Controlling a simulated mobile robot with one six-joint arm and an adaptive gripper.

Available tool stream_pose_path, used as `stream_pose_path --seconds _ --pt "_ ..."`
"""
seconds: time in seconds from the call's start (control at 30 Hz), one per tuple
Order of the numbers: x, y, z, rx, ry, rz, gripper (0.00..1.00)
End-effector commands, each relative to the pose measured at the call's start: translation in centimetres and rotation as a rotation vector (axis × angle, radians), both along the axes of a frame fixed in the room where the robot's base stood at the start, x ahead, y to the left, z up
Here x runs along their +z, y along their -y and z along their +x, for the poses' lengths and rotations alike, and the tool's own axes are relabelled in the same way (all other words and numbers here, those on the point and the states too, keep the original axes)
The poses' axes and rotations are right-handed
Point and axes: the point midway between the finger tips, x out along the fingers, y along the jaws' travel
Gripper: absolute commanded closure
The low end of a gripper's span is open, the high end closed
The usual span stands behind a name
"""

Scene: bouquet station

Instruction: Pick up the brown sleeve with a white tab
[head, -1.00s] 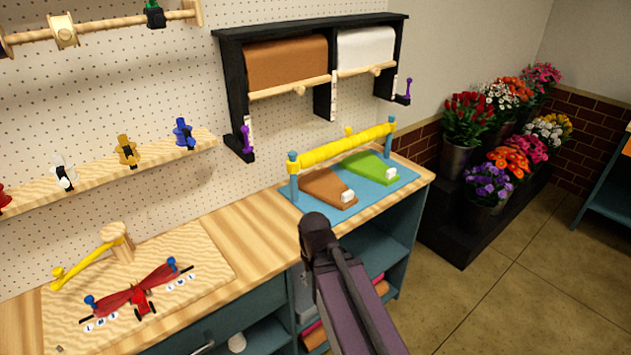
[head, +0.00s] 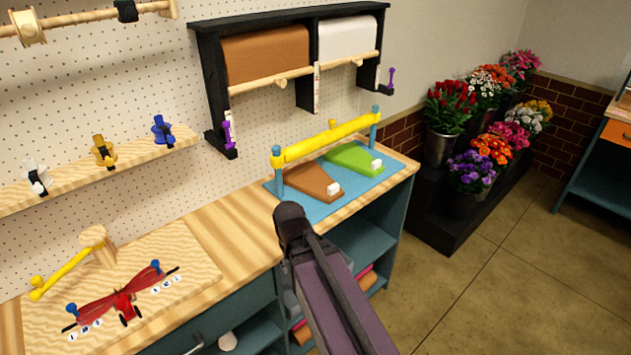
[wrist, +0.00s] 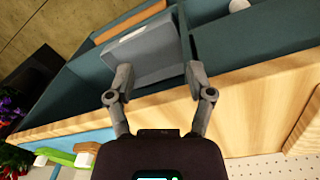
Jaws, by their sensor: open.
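The brown sleeve (head: 309,180) lies flat on a blue mat (head: 334,204) at the right end of the workbench, with its white tab (head: 333,188) at its front right corner. A green sleeve (head: 352,157) with a white tab (head: 376,164) lies to its right. A yellow bar (head: 325,139) on blue posts stands behind and above them. My gripper (wrist: 160,72) is open and empty in the wrist view, over the bench's front edge and shelves. The green sleeve also shows there at the lower left (wrist: 66,158). My gripper is out of sight in the head view.
A paper-roll rack (head: 206,91) hangs on the pegboard behind the mat. A wooden board (head: 204,265) with a red bow and a yellow lever lies on the left bench. Bare benchtop (head: 238,218) lies between. Flower buckets (head: 440,148) stand at the right.

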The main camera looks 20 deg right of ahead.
Motion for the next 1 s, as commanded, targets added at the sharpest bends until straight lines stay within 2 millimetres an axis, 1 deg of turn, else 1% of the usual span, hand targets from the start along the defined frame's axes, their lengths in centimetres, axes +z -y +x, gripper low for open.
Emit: stream_pose_path --seconds 0.03,0.17,0.37,0.5,0.7,0.8,0.9,1.0 --pt "0.0 0.3 0.8 -0.031 0.009 -0.026 0.31" --pt "0.2 1.8 2.9 -0.154 0.050 -0.120 0.31" --pt "1.4 4.8 7.3 -0.406 0.182 -0.305 0.31" --pt "2.8 6.7 10.6 -0.582 0.322 -0.425 0.31" --pt "5.4 8.8 15.2 -0.799 0.564 -0.550 0.31" --pt "6.7 9.5 17.1 -0.882 0.685 -0.588 0.31" --pt "7.9 9.9 18.5 -0.940 0.786 -0.610 0.31" --pt "8.7 10.1 19.5 -0.978 0.858 -0.619 0.31"
